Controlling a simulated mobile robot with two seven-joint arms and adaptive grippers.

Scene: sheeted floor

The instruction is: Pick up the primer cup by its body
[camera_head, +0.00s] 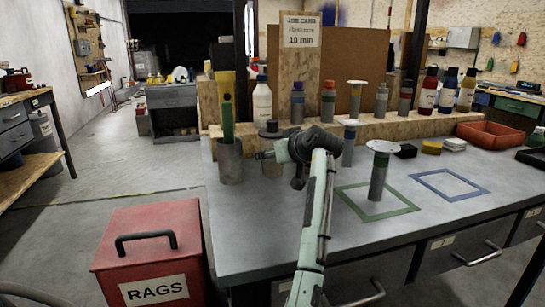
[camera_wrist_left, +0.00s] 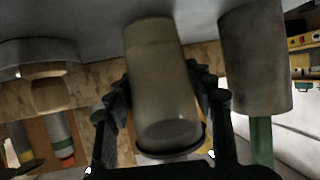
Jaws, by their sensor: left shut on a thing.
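My left gripper (camera_head: 264,155) reaches in from the right, level with the cup's body. In the left wrist view its dark fingers (camera_wrist_left: 157,78) lie on both sides of the body, shut on it. The cup's base appears at the bench surface; I cannot tell whether it touches. My right gripper is not in view.
The grey holder (camera_head: 230,162) with green and yellow handles stands close on the left. A white bottle (camera_head: 262,104) and a wooden rack (camera_head: 350,132) stand behind. A blue outline (camera_head: 448,196) lies empty.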

